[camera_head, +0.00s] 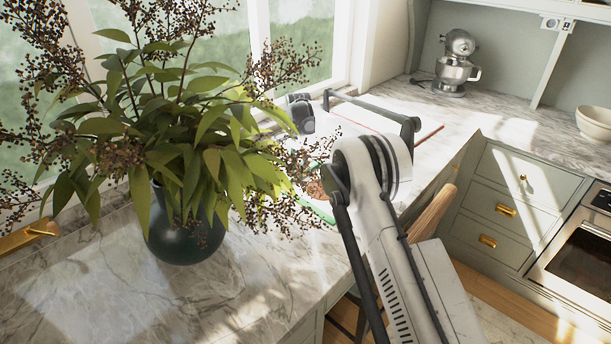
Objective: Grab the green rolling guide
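A bright green edge (319,211) shows on the counter, between the plant's leaves and my arm. It may be part of the green rolling guide, but most of it is hidden and its shape cannot be told. A small brown, round-looking patch (316,189) lies just beyond it, partly covered by twigs. My white and grey arm rises from the lower right and its joint stands just right of the green edge. I cannot make out my gripper's fingers.
A dark vase (187,232) with a wide leafy plant stands left of the green edge, its twigs overhanging it. A mixer (457,65) and white bowl (594,123) stand far right. The front-left counter is clear.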

